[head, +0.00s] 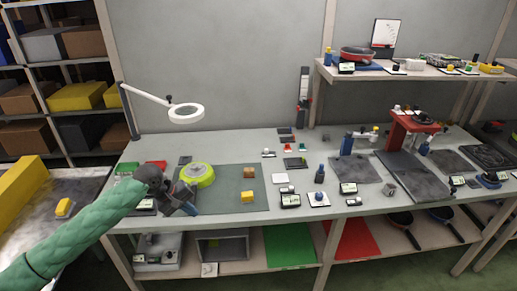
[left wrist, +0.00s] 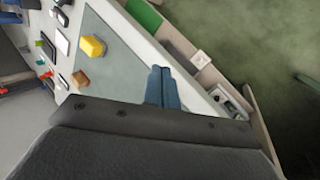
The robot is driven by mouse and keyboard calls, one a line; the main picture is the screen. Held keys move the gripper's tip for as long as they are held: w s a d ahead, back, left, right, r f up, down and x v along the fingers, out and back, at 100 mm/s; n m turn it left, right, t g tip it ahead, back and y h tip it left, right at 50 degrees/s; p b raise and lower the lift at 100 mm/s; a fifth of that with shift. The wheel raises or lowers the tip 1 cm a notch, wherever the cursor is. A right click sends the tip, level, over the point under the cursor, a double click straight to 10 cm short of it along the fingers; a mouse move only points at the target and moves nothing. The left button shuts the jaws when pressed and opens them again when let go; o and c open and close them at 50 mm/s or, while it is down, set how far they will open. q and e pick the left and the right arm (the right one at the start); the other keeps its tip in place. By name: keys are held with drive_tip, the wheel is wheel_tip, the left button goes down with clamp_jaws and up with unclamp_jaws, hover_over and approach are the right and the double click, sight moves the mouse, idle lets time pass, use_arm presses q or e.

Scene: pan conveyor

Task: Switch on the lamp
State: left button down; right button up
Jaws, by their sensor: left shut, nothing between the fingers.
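The lamp (head: 186,113) is a white ring on a jointed white arm, with a dark post at the left back of the workbench. The ring looks pale, and I cannot tell whether it is lit. I cannot make out a switch on it. My left gripper (head: 190,208) is low over the front left of the bench, in front of and below the lamp. In the left wrist view its two blue fingers (left wrist: 162,86) are together and empty. The lamp does not show in that view. My right gripper is not in view.
A green-rimmed round object (head: 198,174) lies close behind my left gripper on a grey-green mat (head: 235,200). A yellow block (head: 247,197) and a brown block (head: 249,172) sit on the mat. Small devices line the bench to the right.

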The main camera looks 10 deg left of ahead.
use_arm(q)
drive_tip(key=d+n+h, duration=0.1)
drive_tip(key=n, duration=0.3)
drive_tip(key=d+r+n+h, duration=0.1)
drive_tip(key=n, duration=0.4)
drive_tip(key=d+n+h, duration=0.1)
drive_tip(key=n, duration=0.3)
drive_tip(key=shift+r+g, duration=0.3)
drive_tip(key=shift+r, duration=0.05)
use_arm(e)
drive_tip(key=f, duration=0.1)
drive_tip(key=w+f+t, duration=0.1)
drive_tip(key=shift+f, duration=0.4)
